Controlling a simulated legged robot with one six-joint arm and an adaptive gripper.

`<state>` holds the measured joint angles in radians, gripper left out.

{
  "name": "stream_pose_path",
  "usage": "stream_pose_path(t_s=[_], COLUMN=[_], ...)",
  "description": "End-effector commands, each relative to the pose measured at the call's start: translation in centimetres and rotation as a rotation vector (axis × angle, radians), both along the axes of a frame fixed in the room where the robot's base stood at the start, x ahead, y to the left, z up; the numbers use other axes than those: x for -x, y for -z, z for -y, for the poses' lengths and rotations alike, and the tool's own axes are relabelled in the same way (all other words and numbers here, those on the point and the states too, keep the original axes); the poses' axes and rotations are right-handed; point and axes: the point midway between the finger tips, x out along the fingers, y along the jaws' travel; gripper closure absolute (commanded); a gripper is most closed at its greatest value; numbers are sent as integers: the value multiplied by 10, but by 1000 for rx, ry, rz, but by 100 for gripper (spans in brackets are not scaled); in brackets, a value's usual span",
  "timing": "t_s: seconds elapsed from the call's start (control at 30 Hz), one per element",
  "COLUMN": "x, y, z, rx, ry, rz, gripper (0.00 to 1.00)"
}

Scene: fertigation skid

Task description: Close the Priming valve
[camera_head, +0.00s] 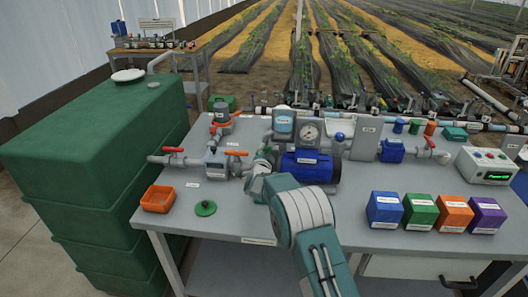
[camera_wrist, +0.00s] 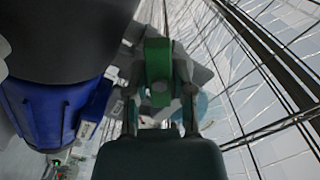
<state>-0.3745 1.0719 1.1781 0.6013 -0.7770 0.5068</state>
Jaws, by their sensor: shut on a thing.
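A green handle (camera_wrist: 158,62) stands upright in the wrist view. I take it for the priming valve's handle, but no label on it can be read. My gripper (camera_wrist: 160,92) is shut on it, with a finger on each side. In the head view my gripper (camera_head: 260,170) is at the pipework just left of the blue pump (camera_head: 309,166). My arm and gripper mostly hide the valve body there, and the handle's angle to the pipe is unclear.
Red-handled (camera_head: 173,150) and orange-handled (camera_head: 236,153) valves sit to the left. An orange tray (camera_head: 158,198) and a green disc (camera_head: 205,208) lie on the bench's left. Blue (camera_head: 384,210), green (camera_head: 420,212), orange (camera_head: 454,214) and purple (camera_head: 487,215) boxes stand front right.

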Motion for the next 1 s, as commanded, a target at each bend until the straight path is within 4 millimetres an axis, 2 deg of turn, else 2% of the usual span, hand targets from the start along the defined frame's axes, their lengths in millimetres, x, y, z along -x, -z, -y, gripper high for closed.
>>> stream_pose_path(t_s=[0.5,0.73,1.0], x=[0,0,0], y=[5,7,8], z=[3,3,4], rx=[-448,-569,-632], ry=[2,3,5], rz=[12,14,14], gripper=[100,100,100])
